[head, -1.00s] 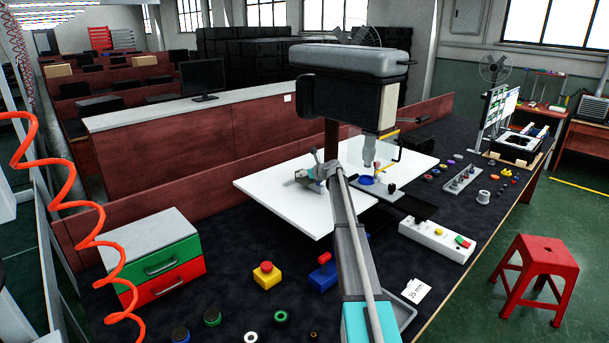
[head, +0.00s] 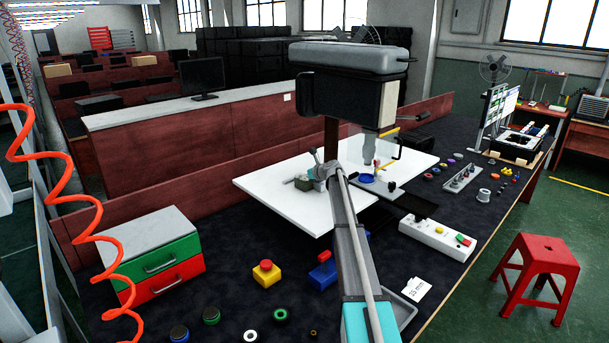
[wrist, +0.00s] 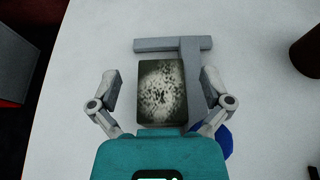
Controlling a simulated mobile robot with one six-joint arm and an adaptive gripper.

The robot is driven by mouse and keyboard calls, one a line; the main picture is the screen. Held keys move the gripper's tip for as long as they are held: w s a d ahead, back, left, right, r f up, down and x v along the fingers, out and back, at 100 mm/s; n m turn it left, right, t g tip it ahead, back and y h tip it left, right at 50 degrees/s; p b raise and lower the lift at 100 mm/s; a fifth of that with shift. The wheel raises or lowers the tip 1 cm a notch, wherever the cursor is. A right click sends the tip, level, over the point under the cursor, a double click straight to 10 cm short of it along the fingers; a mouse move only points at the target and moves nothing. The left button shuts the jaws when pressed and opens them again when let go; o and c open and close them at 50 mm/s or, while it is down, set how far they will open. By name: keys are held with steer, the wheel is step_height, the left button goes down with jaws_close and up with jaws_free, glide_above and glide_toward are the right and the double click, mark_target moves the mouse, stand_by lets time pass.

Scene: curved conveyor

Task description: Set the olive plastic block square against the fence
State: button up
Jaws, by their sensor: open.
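The olive block (wrist: 156,92), dark with a pale speckled top, lies on the white board. In the wrist view it sits between the fingers of my open gripper (wrist: 159,77), with a visible gap to each finger. The grey fence (wrist: 192,72) has one bar along the block's right side and a cross bar beyond its far edge. The block looks nearly parallel to both bars. A narrow gap shows at the far bar; contact at the right bar cannot be told. In the head view, the block (head: 303,184) is small, left of my arm, and my fingers are mostly hidden.
The white board (head: 265,190) has free room left of the block. A blue disc (wrist: 225,140) lies near the right finger, and a brown cylinder (wrist: 306,55) stands farther right. A press-like machine (head: 352,85) overhangs the board's back. A green-and-red drawer box (head: 165,262) stands front left.

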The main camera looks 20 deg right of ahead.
steer(key=shift+r, duration=0.15)
steer(key=shift+r+p, duration=0.45)
steer(key=shift+p, duration=0.15)
steer(key=shift+s+r, duration=0.25)
steer(key=p+v, duration=0.4)
steer(key=v, duration=0.7)
steer(key=shift+s+d+p, duration=0.2)
steer(key=shift+p, duration=0.1)
